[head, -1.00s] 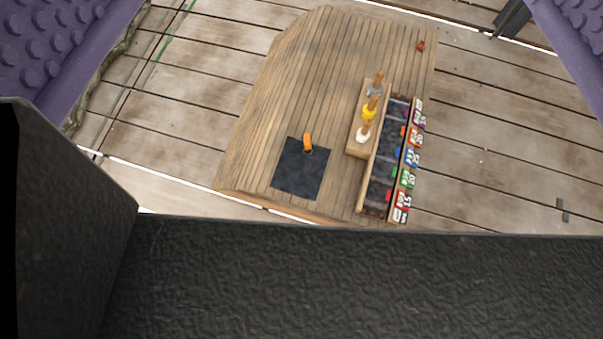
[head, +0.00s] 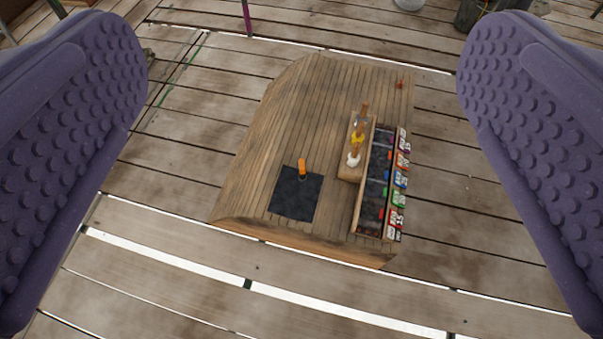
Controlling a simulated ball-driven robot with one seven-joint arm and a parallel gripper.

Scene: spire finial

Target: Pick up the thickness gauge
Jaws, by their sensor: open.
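A small orange object (head: 302,167) stands or lies at the upper part of a dark square mat (head: 293,205) on a wooden table. It looks like the thickness gauge, but it is too small to tell its details. My gripper (head: 302,60) is open and empty, its two purple studded fingers wide apart at the left and right edges of the view. The table lies between and beyond them, well away, and neither finger touches anything.
Right of the mat, a wooden block (head: 348,172) holds several upright tools with wooden handles. Beside it is a long divided tray (head: 357,205) with coloured number labels. A small red item (head: 400,84) lies at the table's far right corner. Plank floor surrounds the table (head: 290,110).

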